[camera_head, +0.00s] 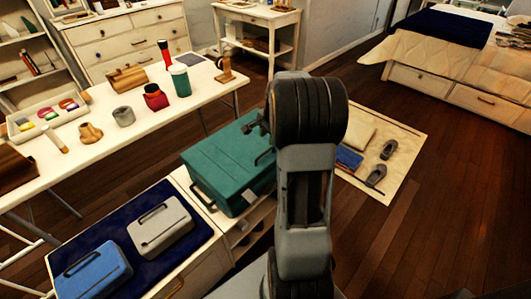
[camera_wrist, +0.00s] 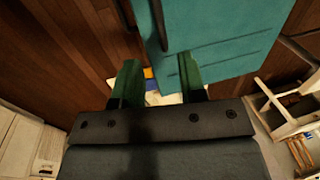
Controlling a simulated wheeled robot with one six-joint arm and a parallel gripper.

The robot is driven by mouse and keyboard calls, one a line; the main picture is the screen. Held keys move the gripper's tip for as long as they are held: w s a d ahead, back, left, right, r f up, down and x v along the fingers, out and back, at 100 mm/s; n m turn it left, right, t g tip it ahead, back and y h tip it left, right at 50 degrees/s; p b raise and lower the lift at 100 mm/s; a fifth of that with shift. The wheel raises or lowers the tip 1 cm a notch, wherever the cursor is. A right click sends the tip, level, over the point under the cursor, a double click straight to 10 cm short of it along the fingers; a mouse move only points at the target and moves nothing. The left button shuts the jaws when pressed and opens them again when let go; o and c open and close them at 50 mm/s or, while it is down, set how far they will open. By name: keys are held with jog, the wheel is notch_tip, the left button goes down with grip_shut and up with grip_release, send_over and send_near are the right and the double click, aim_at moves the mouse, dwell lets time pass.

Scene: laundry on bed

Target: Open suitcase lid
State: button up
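The teal suitcase (camera_head: 225,168) lies flat with its lid shut on the low white cabinet left of my arm in the head view. Dark handle-like parts show at its near-left side and by my arm. My gripper is at the suitcase's far right, mostly hidden behind my arm in the head view. In the wrist view, the teal suitcase (camera_wrist: 225,40) fills the upper right. My gripper (camera_wrist: 160,82) is open there, its two green-looking fingers apart with nothing visible held between them. The right finger overlaps the suitcase in the picture; I cannot tell if it touches.
A blue case (camera_head: 92,273) and a grey case (camera_head: 160,227) lie left of the suitcase on a dark blue cloth. A long white table (camera_head: 100,112) with several small items stands behind. A beige mat (camera_head: 395,185) with shoes lies on the floor at right.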

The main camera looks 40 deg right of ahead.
aim_at(265, 153)
jog(key=f, duration=0.3)
jog(key=w+f+b, duration=0.1)
jog(key=f, duration=0.4)
jog(key=shift+w+a+f, duration=0.2)
jog(key=shift+w+f, duration=0.2)
grip_shut()
